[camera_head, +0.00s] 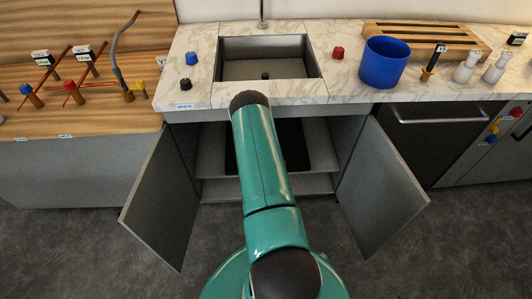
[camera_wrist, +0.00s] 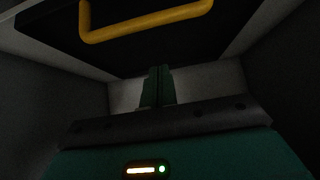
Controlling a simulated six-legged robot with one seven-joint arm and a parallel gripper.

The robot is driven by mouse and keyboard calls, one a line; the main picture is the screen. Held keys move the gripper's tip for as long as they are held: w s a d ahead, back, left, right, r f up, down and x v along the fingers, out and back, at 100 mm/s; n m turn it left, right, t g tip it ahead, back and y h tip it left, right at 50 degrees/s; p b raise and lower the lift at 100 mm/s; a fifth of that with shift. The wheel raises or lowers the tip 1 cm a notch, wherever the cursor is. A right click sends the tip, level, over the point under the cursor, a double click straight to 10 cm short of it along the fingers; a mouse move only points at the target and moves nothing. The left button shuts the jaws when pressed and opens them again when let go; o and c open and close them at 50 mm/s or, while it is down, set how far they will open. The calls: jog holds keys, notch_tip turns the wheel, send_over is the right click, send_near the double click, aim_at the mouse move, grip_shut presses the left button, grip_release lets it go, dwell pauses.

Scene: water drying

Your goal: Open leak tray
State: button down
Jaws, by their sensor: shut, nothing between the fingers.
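In the wrist view a black panel with a yellow handle (camera_wrist: 150,25) fills the top; it looks like the leak tray (camera_wrist: 60,30). In the head view a dark flat shape inside the cabinet under the sink (camera_head: 293,145) appears to be the same tray, partly hidden behind my teal arm. My gripper (camera_wrist: 157,70) shows as two fingers closed together, with nothing between them. In the wrist picture the fingertips sit below the handle and apart from it. In the head view my gripper is hidden by the arm.
Both cabinet doors stand open, the left door (camera_head: 163,200) and the right door (camera_head: 380,190). The cabinet's grey walls close in on both sides in the dim wrist view. Above is the marble counter (camera_head: 205,95) with a sink (camera_head: 262,69) and a blue bucket (camera_head: 384,63).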

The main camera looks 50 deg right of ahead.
jog(key=shift+w+d+f, duration=0.1)
jog(key=shift+f, duration=1.3)
jog(key=shift+w+d+f, duration=0.1)
jog(key=shift+f, duration=1.3)
jog(key=shift+a, duration=0.15)
